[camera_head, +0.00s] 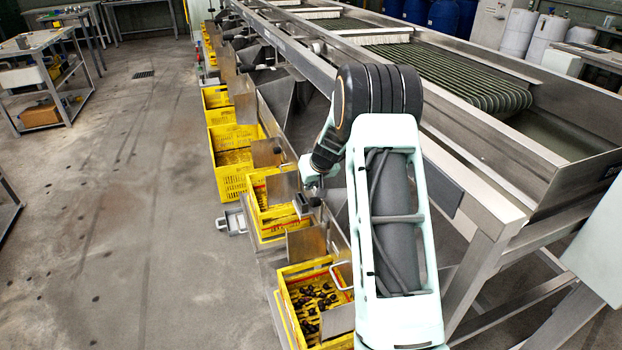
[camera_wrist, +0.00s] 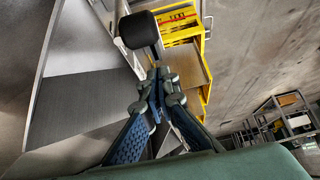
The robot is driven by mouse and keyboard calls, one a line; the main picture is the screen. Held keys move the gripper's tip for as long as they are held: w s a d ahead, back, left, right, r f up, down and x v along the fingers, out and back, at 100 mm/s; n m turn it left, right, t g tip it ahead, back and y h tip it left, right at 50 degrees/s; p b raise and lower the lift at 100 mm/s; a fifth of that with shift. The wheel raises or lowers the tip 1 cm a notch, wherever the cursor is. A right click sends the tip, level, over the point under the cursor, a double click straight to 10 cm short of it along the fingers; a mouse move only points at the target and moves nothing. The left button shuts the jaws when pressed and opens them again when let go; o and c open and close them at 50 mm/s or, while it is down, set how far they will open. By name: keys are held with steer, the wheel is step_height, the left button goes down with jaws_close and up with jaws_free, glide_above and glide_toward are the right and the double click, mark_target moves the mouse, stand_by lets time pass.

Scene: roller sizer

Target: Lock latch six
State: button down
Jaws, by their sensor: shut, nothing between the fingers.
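My gripper (camera_wrist: 158,84) is shut and empty in the wrist view, its two blue-and-grey fingers meeting at the tips. A black rounded knob (camera_wrist: 139,30) stands just beyond the fingertips, on the machine's metal side. I cannot tell whether the tips touch it. No number shows, so I cannot tell whether the knob belongs to latch six. In the head view my gripper (camera_head: 308,198) is small beside the row of metal chute plates, near an upright plate (camera_head: 282,188). My arm hides part of the machine there, and the latch is not clear in that view.
Yellow crates stand in a row below the chutes; the front crate (camera_head: 287,312) holds dark pieces, and another crate (camera_head: 229,180) is farther back. The long metal sizer (camera_head: 480,180) fills the right side. The concrete floor (camera_head: 120,220) at left is clear. Workbenches (camera_head: 40,75) stand beyond.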

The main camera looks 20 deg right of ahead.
steer(key=shift+s+f, duration=0.15)
steer(key=shift+s, duration=1.55)
steer(key=shift+d+f+b, duration=0.1)
steer(key=shift+f+b, duration=0.05)
steer(key=shift+b, duration=0.6)
